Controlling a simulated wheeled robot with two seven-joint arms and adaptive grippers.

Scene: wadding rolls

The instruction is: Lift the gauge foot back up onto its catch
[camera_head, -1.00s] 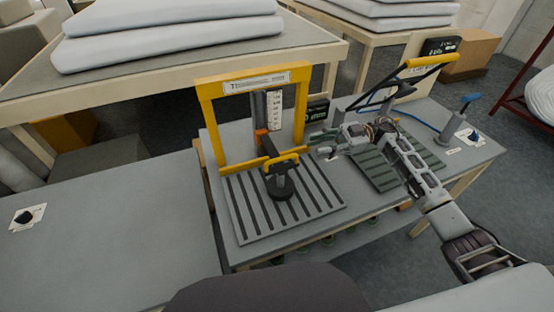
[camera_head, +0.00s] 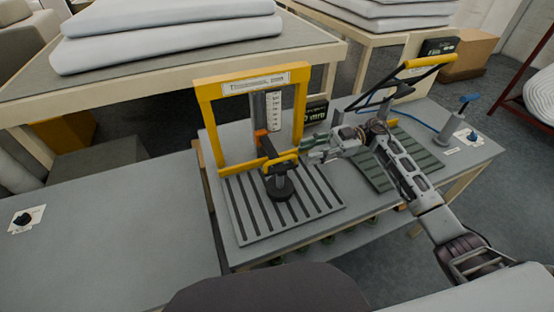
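The gauge foot (camera_head: 281,188) is a black round disc low over the slotted grey plate (camera_head: 245,225), inside a yellow frame (camera_head: 204,110). A yellow handle (camera_head: 281,159) sits above the foot on a dark stem. An orange piece (camera_head: 261,136) shows on the column near the white scale (camera_head: 273,110); I cannot tell whether it is the catch. My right gripper (camera_head: 303,151) is at the right end of the handle, its fingers looking apart. I cannot tell whether it touches the handle. My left gripper is not in view.
A green slotted plate (camera_head: 379,176) with a yellow-handled black lever (camera_head: 430,61) stands right of the gauge. A blue-topped post (camera_head: 454,125) is at the bench's right end. White wadding (camera_head: 165,40) lies on the table behind. The left bench (camera_head: 110,235) is mostly clear.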

